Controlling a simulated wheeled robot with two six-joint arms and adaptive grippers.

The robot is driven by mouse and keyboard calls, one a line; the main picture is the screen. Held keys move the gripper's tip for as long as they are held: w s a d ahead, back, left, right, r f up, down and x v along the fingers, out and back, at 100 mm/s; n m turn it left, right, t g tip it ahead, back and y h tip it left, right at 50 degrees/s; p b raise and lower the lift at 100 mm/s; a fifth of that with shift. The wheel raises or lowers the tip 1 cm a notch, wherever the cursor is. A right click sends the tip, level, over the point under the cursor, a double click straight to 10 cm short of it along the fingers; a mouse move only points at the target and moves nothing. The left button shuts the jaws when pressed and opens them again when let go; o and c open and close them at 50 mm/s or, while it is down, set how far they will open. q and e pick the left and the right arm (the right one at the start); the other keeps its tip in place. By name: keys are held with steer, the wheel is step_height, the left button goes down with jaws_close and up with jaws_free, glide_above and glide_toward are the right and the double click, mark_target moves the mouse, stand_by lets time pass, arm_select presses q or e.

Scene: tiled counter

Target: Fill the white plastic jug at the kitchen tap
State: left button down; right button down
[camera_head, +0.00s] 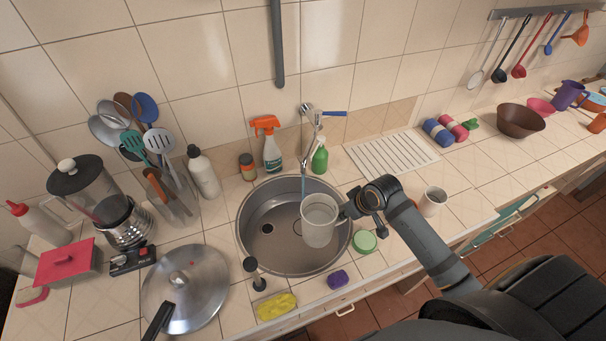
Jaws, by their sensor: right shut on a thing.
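The white plastic jug (319,226) is upright over the right part of the round steel sink (256,238). My right gripper (350,208) comes in from the right and is shut on the jug's right side; its exact hold on the jug is partly hidden. The kitchen tap (308,125) stands behind the sink, with its blue-tipped lever (334,114) pointing right. A thin bluish streak, like running water, hangs below the spout and ends near the jug's back left rim. I cannot tell the water level inside the jug. My left gripper is out of view.
An orange-topped spray bottle (271,150) and a green bottle (319,159) stand behind the sink. A white cup (432,201) stands right of my gripper. A green round tub (364,242), purple sponge (338,279) and yellow sponge (276,306) lie along the front.

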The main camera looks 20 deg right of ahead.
steer(key=s+p, duration=0.1)
steer(key=s+r+p, duration=0.1)
steer(key=shift+s+r+p, duration=0.2)
steer(key=shift+s+p, duration=0.15)
steer(key=shift+p, duration=0.05)
